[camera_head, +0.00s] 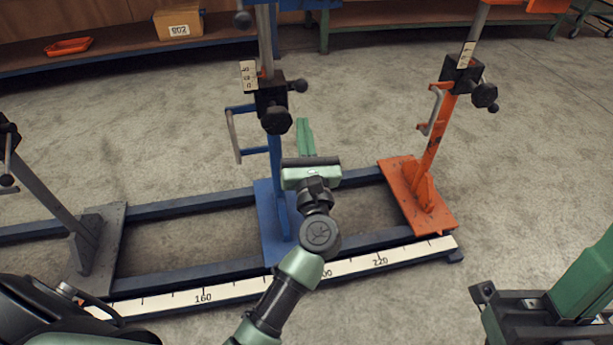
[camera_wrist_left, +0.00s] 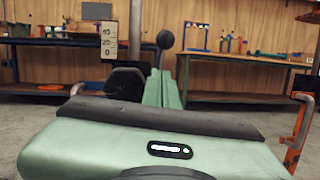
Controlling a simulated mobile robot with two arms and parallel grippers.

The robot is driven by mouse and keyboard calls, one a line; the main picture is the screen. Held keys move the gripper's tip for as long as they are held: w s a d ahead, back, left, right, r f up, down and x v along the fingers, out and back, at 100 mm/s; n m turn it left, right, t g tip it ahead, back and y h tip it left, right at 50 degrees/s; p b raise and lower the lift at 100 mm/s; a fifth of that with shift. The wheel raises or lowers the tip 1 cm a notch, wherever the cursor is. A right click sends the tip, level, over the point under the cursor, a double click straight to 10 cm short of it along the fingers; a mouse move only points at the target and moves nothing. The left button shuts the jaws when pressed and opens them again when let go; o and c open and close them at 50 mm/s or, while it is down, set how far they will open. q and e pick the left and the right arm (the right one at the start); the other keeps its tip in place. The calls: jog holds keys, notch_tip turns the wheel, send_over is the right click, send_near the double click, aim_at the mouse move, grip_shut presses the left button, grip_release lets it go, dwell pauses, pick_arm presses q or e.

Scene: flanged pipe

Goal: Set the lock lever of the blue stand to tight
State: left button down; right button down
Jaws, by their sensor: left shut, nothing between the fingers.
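The blue stand (camera_head: 275,165) stands upright on the floor rails. Its black clamp block (camera_head: 268,98) carries a dark lever with a ball end (camera_head: 298,86), pointing right, and a black star knob (camera_head: 277,120) below. In the left wrist view the ball (camera_wrist_left: 165,40) stands above the fingers, and the star knob (camera_wrist_left: 125,82) is left of them. My left gripper (camera_head: 304,128) is shut and empty, below and slightly right of the lever. Its green fingers (camera_wrist_left: 166,86) partly cover the clamp area in the wrist view. I cannot tell whether they touch the lever.
An orange stand (camera_head: 430,150) is to the right and a grey stand (camera_head: 85,230) to the left. A rail scale (camera_head: 203,297) runs along the front. Open floor lies behind the rails.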

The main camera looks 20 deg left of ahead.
pick_arm(q)
jog(key=v, duration=0.9)
jog(key=shift+r+p, duration=0.3)
jog(key=shift+d, duration=0.1)
